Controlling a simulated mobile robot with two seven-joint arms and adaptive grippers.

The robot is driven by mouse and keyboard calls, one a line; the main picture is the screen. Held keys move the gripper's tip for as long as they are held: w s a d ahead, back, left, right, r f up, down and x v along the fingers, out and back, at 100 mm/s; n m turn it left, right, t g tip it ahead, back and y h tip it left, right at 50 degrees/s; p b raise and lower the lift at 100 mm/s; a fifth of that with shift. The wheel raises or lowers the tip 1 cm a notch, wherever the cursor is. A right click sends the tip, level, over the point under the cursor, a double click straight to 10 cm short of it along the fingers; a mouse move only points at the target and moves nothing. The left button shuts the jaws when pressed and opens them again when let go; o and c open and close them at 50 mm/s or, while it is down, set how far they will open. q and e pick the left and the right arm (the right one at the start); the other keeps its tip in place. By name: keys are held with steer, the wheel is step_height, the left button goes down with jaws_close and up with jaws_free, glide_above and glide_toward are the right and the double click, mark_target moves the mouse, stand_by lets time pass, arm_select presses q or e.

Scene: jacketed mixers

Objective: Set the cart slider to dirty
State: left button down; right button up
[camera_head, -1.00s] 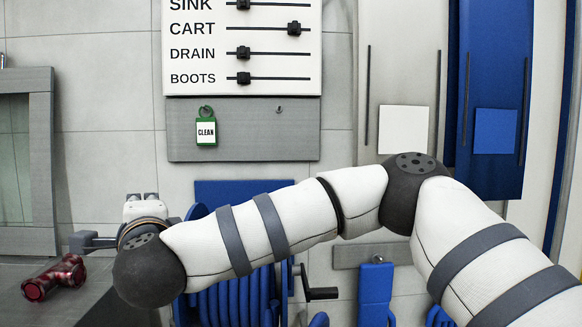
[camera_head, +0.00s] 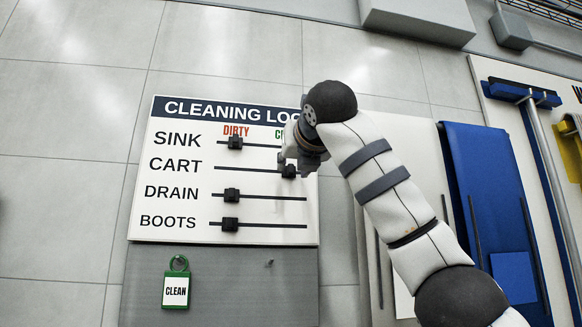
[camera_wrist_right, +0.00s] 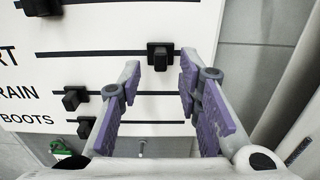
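The cleaning log board (camera_head: 255,192) hangs on the wall, with a red DIRTY heading on the left and a green heading, mostly hidden, on the right. The black cart slider knob (camera_head: 289,171) is at the right end of its track, under the green heading. My right gripper (camera_head: 297,160) is at this knob, partly hidden behind its own wrist. In the right wrist view the gripper (camera_wrist_right: 159,68) is open. The cart knob (camera_wrist_right: 160,56) shows between its purple-padded fingertips, with a visible gap on both sides. My left gripper is out of view.
The sink (camera_head: 235,142), drain (camera_head: 231,195) and boots (camera_head: 230,224) knobs sit toward the left of their tracks. A grey panel (camera_head: 225,290) below the board carries a green CLEAN tag (camera_head: 176,290). Blue panels (camera_head: 490,190) hang to the right.

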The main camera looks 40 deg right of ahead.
mark_target(290, 167)
steer(key=shift+w+d+r, duration=0.25)
steer(key=shift+w+d, duration=0.35)
steer(key=shift+w, duration=0.25)
steer(key=shift+w+d+f, duration=0.1)
steer(key=shift+w+d, duration=0.1)
steer(key=shift+w, duration=0.3)
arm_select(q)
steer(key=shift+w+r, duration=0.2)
arm_select(e)
jaws_close()
steer(key=shift+a, duration=0.15)
